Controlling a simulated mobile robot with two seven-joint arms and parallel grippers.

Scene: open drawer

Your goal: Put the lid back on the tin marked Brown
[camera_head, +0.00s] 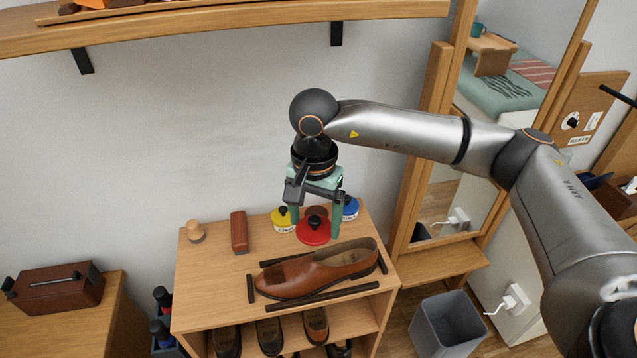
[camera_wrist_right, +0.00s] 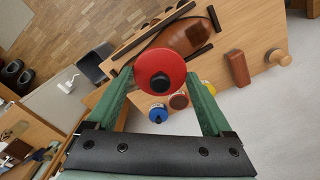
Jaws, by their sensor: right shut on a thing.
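A red lid (camera_head: 314,231) with a black knob is between the fingers of my right gripper (camera_head: 317,222). The gripper is shut on it; it also shows in the right wrist view (camera_wrist_right: 148,80), large and close to the camera. Whether the lid is clear of the table cannot be told for sure. Just behind it is a round brown-topped tin (camera_head: 316,211), with no knob visible, also in the wrist view (camera_wrist_right: 179,102). A yellow tin (camera_head: 282,217) and a blue tin (camera_head: 350,209), both with black knobs, flank it. The labels are mostly hidden or too small to read. My left gripper is out of view.
The tins stand on a wooden shelf unit (camera_head: 205,285). A brown shoe (camera_head: 318,270) lies in front, among dark strips. A brown brush (camera_head: 239,232) and a wooden knob-shaped piece (camera_head: 195,232) stand left. A mirror rises right, above a grey bin (camera_head: 447,325).

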